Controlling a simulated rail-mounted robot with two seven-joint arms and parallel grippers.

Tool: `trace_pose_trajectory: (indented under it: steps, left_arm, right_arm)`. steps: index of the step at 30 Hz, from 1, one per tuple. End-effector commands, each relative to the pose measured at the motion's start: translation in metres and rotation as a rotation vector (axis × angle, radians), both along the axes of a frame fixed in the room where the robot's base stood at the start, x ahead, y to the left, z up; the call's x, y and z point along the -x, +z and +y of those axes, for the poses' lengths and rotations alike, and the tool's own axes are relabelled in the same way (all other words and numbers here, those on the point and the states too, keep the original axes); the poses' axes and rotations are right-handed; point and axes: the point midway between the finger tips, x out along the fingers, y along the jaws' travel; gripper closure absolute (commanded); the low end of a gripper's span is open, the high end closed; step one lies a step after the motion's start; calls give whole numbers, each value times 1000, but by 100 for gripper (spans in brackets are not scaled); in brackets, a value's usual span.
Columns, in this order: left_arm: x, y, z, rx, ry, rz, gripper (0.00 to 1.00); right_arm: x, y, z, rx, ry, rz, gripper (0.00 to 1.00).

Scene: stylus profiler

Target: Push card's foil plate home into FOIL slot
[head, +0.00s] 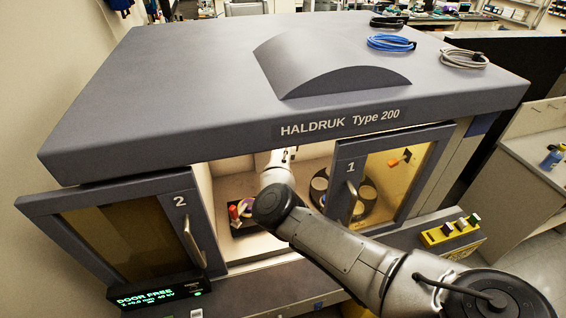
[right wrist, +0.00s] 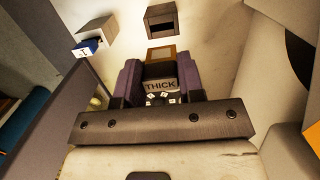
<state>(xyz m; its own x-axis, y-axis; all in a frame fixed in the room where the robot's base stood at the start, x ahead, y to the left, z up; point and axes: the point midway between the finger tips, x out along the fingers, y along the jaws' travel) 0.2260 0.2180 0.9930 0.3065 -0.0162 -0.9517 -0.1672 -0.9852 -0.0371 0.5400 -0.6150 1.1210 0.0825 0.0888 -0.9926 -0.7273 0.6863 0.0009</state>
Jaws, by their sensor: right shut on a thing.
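In the right wrist view my right gripper (right wrist: 160,75) is shut on a card (right wrist: 161,86) marked THICK, held between its two dark purple fingers. A tan-framed plate (right wrist: 160,54) sticks out beyond the fingertips. A dark box with a black slot opening (right wrist: 160,22) stands on the pale wall straight ahead, with a visible gap between it and the plate. No FOIL lettering is readable. In the head view my right arm reaches through the doorway of the cabinet (head: 155,90), and its gripper is hidden. My left gripper is not in view.
A second box (right wrist: 97,30) with a blue tag (right wrist: 88,48) is at upper left in the wrist view. In the head view, door 1 (head: 345,178) is beside my arm, and a round carousel (head: 370,200) shows behind it. A red-knobbed item (head: 234,213) stands left of my arm.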

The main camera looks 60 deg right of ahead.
Motion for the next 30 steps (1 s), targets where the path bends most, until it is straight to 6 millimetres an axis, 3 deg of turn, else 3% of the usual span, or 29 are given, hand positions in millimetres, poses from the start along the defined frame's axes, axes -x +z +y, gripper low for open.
trace_pose_trajectory:
  steps: [15,30]
  left_arm:
    - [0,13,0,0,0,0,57]
    - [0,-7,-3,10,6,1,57]
  right_arm:
    - [-1,2,1,-3,1,0,100]
    - [-1,-44,2,-3,2,-1,100]
